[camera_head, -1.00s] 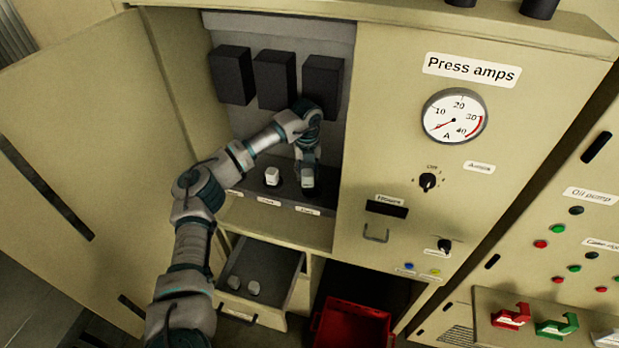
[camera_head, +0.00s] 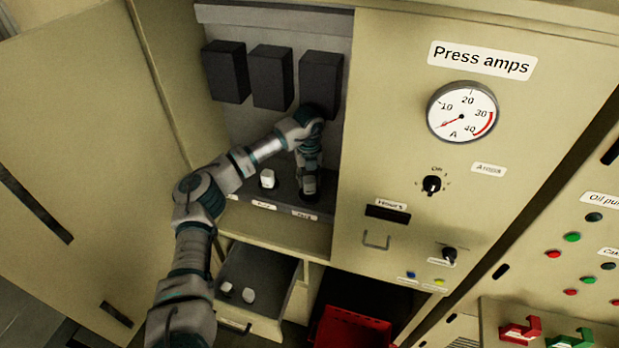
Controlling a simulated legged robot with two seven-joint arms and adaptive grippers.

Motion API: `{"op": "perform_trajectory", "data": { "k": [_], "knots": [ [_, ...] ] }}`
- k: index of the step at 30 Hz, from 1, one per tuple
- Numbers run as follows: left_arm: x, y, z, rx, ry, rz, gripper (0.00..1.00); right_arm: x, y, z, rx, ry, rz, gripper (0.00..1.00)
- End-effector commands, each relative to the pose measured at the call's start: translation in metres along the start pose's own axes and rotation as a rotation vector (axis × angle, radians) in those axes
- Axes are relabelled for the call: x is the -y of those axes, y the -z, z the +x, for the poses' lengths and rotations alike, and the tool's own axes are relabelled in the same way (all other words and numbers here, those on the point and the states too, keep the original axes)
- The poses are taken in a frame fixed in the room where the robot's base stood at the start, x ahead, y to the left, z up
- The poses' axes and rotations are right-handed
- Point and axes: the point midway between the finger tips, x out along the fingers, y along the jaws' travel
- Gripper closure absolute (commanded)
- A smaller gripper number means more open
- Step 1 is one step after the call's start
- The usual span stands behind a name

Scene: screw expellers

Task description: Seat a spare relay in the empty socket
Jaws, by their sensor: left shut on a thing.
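My left gripper (camera_head: 308,190) reaches into the open cabinet and points down at the right end of the dark socket strip (camera_head: 284,192). It is shut on a relay, which the fingers mostly hide, so I cannot tell how deep it sits in the socket under it. A white relay (camera_head: 267,178) stands upright on the strip just left of the gripper. Two white relays, one at the left (camera_head: 226,288) and one at the right (camera_head: 248,295), lie in the open drawer (camera_head: 285,285) below. My right gripper is not in view.
Three black boxes (camera_head: 272,77) hang on the back panel above the strip. The cabinet door (camera_head: 80,140) stands open at left. A red bin (camera_head: 350,328) is below right. The panel with the ammeter (camera_head: 462,111) borders the opening on the right.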

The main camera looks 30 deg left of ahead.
Motion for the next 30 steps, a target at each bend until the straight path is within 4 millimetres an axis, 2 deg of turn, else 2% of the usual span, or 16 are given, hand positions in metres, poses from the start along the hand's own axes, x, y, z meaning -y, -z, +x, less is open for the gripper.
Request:
{"op": "perform_trajectory", "data": {
  "k": [1, 30],
  "knots": [
    [-0.0010, 0.0007, 0.0041, -0.005, -0.006, 0.000, 0.94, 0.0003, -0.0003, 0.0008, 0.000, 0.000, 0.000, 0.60],
    [-0.0008, 0.0030, 0.0024, -0.003, -0.005, 0.001, 0.95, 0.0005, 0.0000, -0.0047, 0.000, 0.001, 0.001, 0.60]
  ]
}}
